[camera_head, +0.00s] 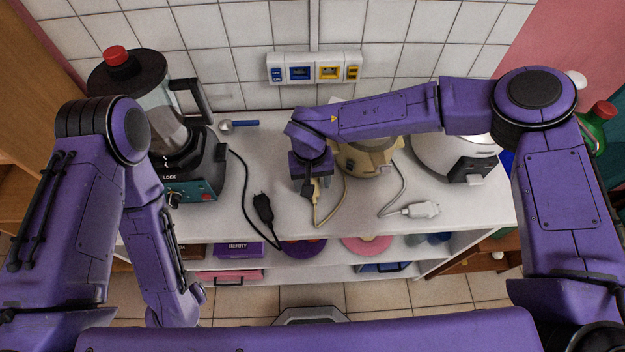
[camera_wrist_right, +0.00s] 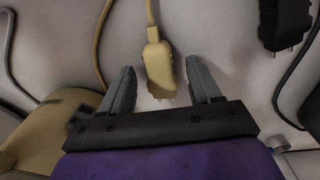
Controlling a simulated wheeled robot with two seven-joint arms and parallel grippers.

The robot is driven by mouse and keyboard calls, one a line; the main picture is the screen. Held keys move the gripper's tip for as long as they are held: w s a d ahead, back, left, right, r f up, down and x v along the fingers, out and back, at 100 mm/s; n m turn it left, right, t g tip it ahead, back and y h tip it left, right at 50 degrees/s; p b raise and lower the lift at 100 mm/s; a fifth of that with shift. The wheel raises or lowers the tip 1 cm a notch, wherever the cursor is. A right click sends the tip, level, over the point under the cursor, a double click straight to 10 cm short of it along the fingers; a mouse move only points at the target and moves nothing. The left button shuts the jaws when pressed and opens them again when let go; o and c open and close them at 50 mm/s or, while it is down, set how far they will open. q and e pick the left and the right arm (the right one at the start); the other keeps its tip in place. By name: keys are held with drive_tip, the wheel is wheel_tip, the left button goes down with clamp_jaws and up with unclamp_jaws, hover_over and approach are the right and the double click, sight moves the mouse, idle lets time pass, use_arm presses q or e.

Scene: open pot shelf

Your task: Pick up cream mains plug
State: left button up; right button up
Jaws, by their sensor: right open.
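The cream mains plug (camera_wrist_right: 158,62) hangs into the wrist view from the top on its cream cord, its pins toward my gripper. It lies between the two grey fingers of my right gripper (camera_wrist_right: 160,68), which are apart, with a gap visible on either side of the plug. In the head view, my right gripper (camera_head: 309,187) points down over the shelf top and partly hides the plug (camera_head: 317,188); its cord loops below. My left gripper (camera_head: 190,297) hangs low at the left, in front of the shelf, and its fingers are not clear.
A black plug (camera_head: 263,207) lies to the left and a white plug (camera_head: 425,209) to the right on the shelf top (camera_head: 360,212). A blender (camera_head: 180,150), a cream appliance (camera_head: 366,160) and a white appliance (camera_head: 455,158) stand behind. A socket strip (camera_head: 314,68) is on the tiled wall.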

drive_tip(key=shift+s+f, duration=0.15)
drive_tip(key=shift+f, duration=0.4)
clamp_jaws()
drive_tip(key=shift+r+b, duration=1.05)
drive_tip(key=shift+r, duration=0.05)
drive_tip(key=s+r+b, duration=0.3)
drive_tip(key=s+r, duration=0.8)
drive_tip(key=s, duration=0.3)
drive_tip(key=shift+a, duration=0.25)
